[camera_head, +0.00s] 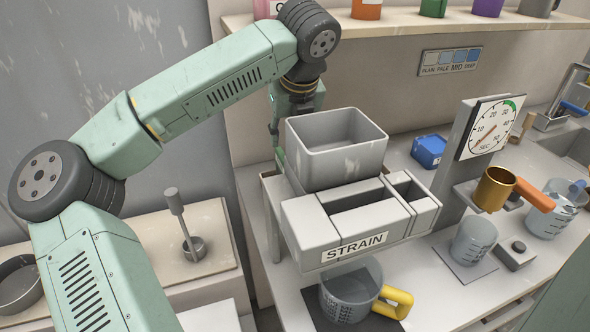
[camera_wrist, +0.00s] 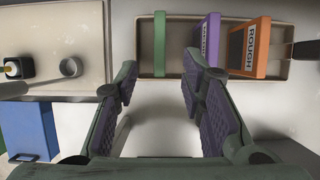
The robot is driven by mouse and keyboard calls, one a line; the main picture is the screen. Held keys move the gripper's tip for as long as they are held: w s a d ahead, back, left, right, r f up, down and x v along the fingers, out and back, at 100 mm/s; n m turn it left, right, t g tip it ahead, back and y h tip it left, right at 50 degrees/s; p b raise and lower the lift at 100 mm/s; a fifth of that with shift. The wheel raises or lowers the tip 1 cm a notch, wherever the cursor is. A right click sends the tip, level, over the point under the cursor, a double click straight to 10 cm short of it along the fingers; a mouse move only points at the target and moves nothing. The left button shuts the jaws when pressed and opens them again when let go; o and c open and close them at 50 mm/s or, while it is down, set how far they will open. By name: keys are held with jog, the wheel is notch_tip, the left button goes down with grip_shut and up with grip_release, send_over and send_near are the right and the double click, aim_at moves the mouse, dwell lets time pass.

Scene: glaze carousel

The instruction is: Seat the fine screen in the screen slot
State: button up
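My gripper (camera_wrist: 160,78) is open in the wrist view, its purple-padded fingers apart with nothing between them. Just beyond the fingertips, a tray (camera_wrist: 285,72) holds a green framed screen (camera_wrist: 159,45), a purple one (camera_wrist: 208,42) and an orange one (camera_wrist: 250,45) marked ROUGH. No label reads on the green one; the purple label is unclear. In the head view my gripper (camera_head: 278,150) hangs behind a grey bin, partly hidden. The STRAIN stand (camera_head: 318,257) has a wide opening and a narrower one at its right; I cannot tell which is the screen slot.
The grey bin (camera_head: 335,160) stands at the back of the stand. A yellow-handled jug (camera_head: 350,290) is below it. A dial (camera_head: 490,128) and a copper cup (camera_head: 495,188) are at the right. A blue box (camera_wrist: 28,128) is left of my fingers.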

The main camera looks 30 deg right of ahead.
jog(key=p+x, duration=0.4)
jog(key=x, duration=0.6)
jog(key=shift+w+f, duration=0.2)
jog(key=shift+f, duration=0.05)
jog(key=shift+c, duration=0.2)
grip_shut()
dwell(0.4)
